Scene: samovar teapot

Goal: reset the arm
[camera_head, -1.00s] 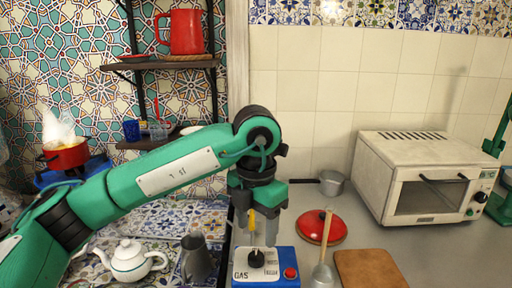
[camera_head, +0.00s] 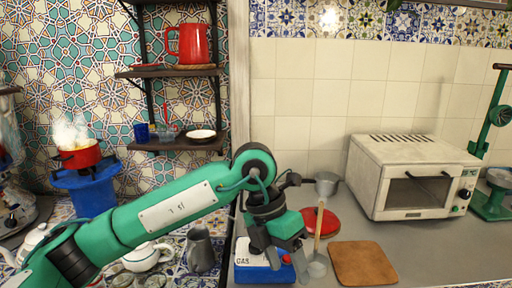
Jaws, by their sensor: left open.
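My left arm (camera_head: 165,215) is green and reaches in from the left. Its gripper (camera_head: 287,262) is open and empty, tilted down in front of the blue GAS box (camera_head: 252,274) and partly covering it. I cannot tell whether it touches the box. A white teapot (camera_head: 143,258) stands on the patterned counter at lower left, partly behind my arm. My right gripper is not in view.
A red lid (camera_head: 322,222), a ladle (camera_head: 317,266), a wooden board (camera_head: 362,263) and a small pot (camera_head: 326,183) are on the grey counter. A white oven (camera_head: 413,178) stands at right. A grey jug (camera_head: 200,250) and a steaming red pot (camera_head: 80,155) are at left.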

